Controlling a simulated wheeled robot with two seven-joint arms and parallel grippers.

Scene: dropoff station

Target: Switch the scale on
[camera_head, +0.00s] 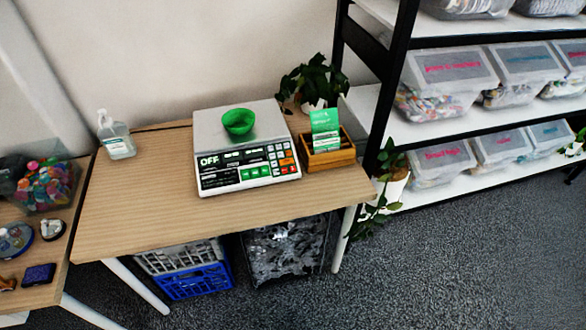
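The scale (211,126) stands on the wooden table, a light grey box with a flat metal weighing plate. Its front panel holds a display (210,161) that reads "OFF", several green and white buttons, and a keypad with orange keys at the right. A green bowl (238,122) sits on the scale's plate. Neither of my grippers is in the head view.
The table (130,210) has clear room left of the scale. A sanitizer bottle (116,138) stands at its back left. A wooden box with green cards (328,157) and a potted plant (312,82) stand right of the scale. A shelf with bins (447,84) is farther right.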

